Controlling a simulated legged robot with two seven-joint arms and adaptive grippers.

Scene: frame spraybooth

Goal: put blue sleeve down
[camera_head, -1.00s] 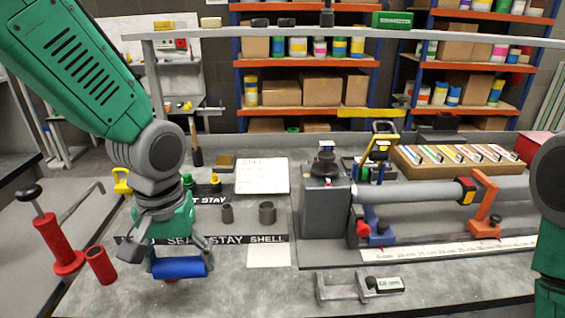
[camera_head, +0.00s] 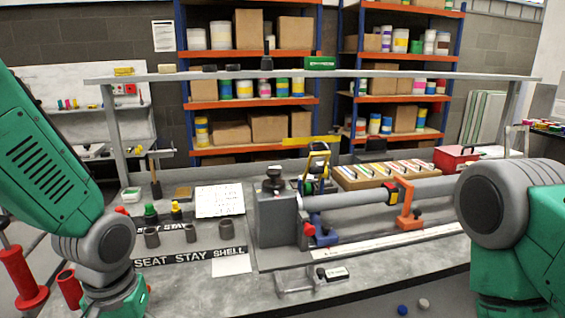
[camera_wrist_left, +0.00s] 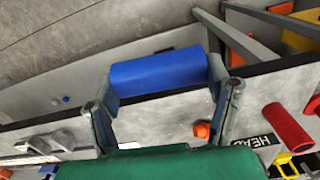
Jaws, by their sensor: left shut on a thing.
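The blue sleeve (camera_wrist_left: 158,76) lies across the left wrist view, between the two fingers of my left gripper (camera_wrist_left: 163,84). The gripper is shut on it, one finger at each end. The sleeve shows in front of the bench's dark front edge; its height above the bench cannot be told. In the head view my left wrist is at the bottom left, and the fingers and sleeve are out of frame. My right arm is at the right of the head view, its gripper out of frame.
A red sleeve (camera_wrist_left: 287,127) is to the right in the wrist view. The grey bench (camera_head: 190,287) has bare room before the SEAT STAY SHELL strip (camera_head: 190,256). Small grey cups (camera_head: 226,230) stand behind it.

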